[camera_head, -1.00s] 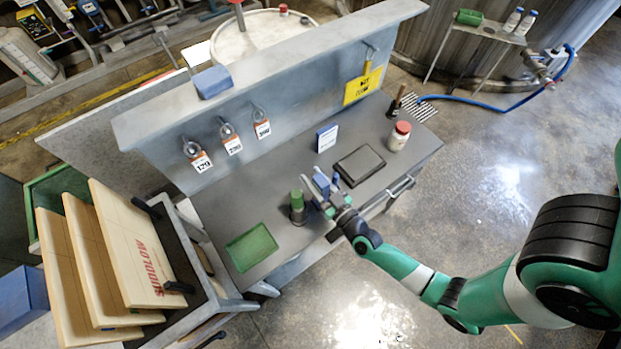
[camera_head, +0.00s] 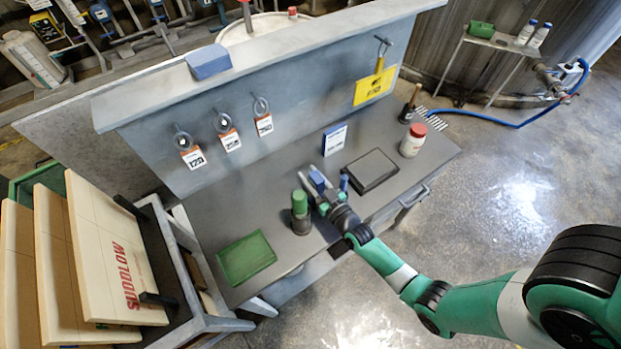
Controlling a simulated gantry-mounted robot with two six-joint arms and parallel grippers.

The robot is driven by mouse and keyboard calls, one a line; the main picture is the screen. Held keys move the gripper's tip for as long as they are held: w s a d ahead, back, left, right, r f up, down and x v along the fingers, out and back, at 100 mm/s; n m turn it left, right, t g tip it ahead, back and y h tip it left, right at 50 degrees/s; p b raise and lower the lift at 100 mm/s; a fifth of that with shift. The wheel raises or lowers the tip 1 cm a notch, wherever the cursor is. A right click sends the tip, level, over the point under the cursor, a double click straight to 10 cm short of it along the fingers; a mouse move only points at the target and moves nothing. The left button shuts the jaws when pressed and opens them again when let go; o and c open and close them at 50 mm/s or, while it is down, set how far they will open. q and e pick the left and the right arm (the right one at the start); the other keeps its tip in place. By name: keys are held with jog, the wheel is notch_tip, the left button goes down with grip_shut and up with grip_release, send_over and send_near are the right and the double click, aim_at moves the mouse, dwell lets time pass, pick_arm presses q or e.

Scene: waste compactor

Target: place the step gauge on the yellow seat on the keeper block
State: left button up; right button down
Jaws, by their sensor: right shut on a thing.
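My right gripper (camera_head: 317,182) reaches over the grey bench from the right. It is shut on a small blue piece (camera_head: 317,180), which may be the step gauge; the fingers hide part of it. Another small blue part (camera_head: 344,182) shows just right of the fingers; I cannot tell what it belongs to. A dark grey cylinder with a green top (camera_head: 300,206) stands upright just left of the gripper. I cannot make out a keeper block or a yellow seat. My left gripper is not in view.
The bench (camera_head: 250,205) also holds a green tray (camera_head: 246,258), a black flat case (camera_head: 371,170), a blue-and-white card (camera_head: 334,139) and a red-capped jar (camera_head: 412,140). Tagged rings and a yellow sign (camera_head: 375,87) hang on the back panel. Boards (camera_head: 118,262) stand at left.

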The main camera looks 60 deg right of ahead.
jog(key=shift+r, duration=0.1)
jog(key=shift+f, duration=0.2)
jog(key=c, duration=0.9)
grip_release()
jog(key=shift+f, duration=0.1)
jog(key=shift+c, duration=0.2)
jog(key=o, duration=0.5)
jog(key=shift+c, duration=0.2)
jog(key=shift+r, duration=0.3)
jog(key=p+v, duration=0.1)
jog(key=v, duration=1)
jog(key=shift+s, duration=0.15)
jog(key=shift+o, duration=0.4)
jog(key=shift+s+a, duration=0.2)
jog(key=shift+s, duration=0.1)
